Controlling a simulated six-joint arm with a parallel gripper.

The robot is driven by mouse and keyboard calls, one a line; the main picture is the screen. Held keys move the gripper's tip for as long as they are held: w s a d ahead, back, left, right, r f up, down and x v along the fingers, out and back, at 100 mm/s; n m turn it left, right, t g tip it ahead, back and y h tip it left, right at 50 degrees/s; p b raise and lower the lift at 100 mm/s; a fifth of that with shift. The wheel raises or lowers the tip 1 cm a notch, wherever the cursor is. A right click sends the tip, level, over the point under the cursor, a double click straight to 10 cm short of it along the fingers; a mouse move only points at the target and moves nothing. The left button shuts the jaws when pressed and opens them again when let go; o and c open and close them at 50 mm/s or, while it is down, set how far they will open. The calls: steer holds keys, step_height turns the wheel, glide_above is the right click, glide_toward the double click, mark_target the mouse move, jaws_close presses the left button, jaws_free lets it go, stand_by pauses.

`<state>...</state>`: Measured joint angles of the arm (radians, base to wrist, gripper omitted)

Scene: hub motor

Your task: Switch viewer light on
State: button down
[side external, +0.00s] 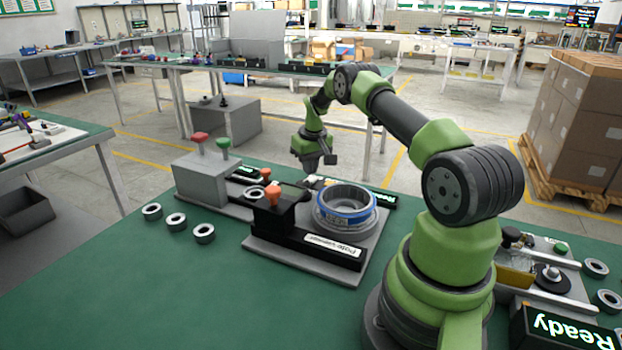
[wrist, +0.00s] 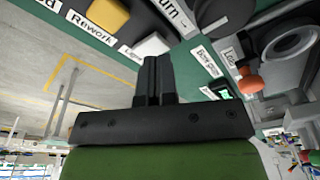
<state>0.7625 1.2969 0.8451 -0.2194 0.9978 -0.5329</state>
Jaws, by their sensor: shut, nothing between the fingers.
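The viewer fixture (side external: 305,252) stands on the green table in the side view, with a white label on its front that seems to read "Pole viewer". A blue-banded ring (side external: 345,208) sits on its right part. An orange knob (side external: 272,192) tops its black block at the left. In the wrist view an orange knob (wrist: 250,84) shows at the right, beside a grey ring part. I cannot tell which part is the light switch. My gripper (side external: 318,164) hangs behind the fixture, apart from it. In the wrist view its fingers (wrist: 155,62) are together and empty.
A grey box (side external: 203,177) with red and green knobs stands left of the fixture. Several small metal rings (side external: 176,221) lie in front of it. A "Ready" display (side external: 565,328) is at the right front. Labels such as "Rework" (wrist: 92,28) line the table edge. The front left table is clear.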

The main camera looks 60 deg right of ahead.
mark_target(310, 180)
steer(key=shift+f, duration=1.15)
stand_by(0.4)
steer(key=shift+r, duration=3.55)
steer(key=shift+w+a+r, duration=0.15)
steer(key=shift+a+r, duration=0.05)
steer(key=shift+r, duration=0.1)
steer(key=s+a+r+n+t, duration=0.1)
steer(key=s+a+r+t, duration=0.15)
steer(key=a+r, duration=1.75)
steer(key=s+a+r+n+t+y, duration=0.1)
steer(key=s+a+t+y, duration=0.1)
steer(key=s+a, duration=1.2)
steer(key=s+t, duration=0.1)
steer(key=s, duration=0.2)
steer(key=shift+s+r+y, duration=0.15)
steer(key=shift+r+y, duration=0.05)
steer(key=shift+y, duration=0.2)
